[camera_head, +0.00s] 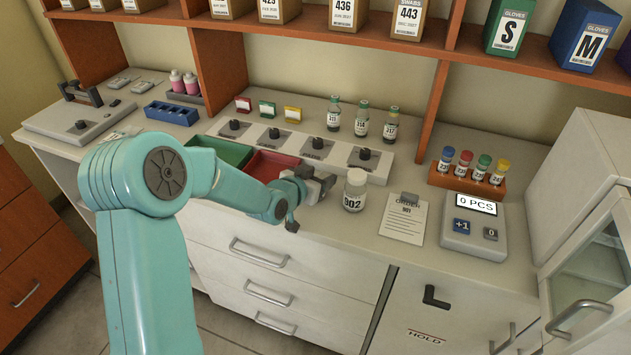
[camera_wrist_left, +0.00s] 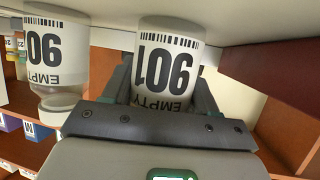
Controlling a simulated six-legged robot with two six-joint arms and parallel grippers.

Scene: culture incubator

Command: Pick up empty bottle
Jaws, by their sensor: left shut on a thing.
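My left gripper (camera_head: 308,188) reaches over the front of the counter. In the left wrist view, which is upside down, its jaws (camera_wrist_left: 160,95) are shut on an empty bottle (camera_wrist_left: 165,65) with a white label reading 901 EMPTY. In the head view the gripper mostly hides that bottle. I cannot tell whether its base touches the counter. A second white-labelled empty bottle (camera_head: 355,191), seemingly 902, stands upright just right of the gripper, apart from it; it also shows in the left wrist view (camera_wrist_left: 55,60). My right gripper is not in view.
An order sheet (camera_head: 404,220) and a counter device (camera_head: 475,228) reading 0 PCS lie to the right. A green tray (camera_head: 222,151) and a red tray (camera_head: 272,166) are left of the gripper. Several small vials (camera_head: 361,119) stand behind. A white glass-door cabinet (camera_head: 590,240) bounds the right.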

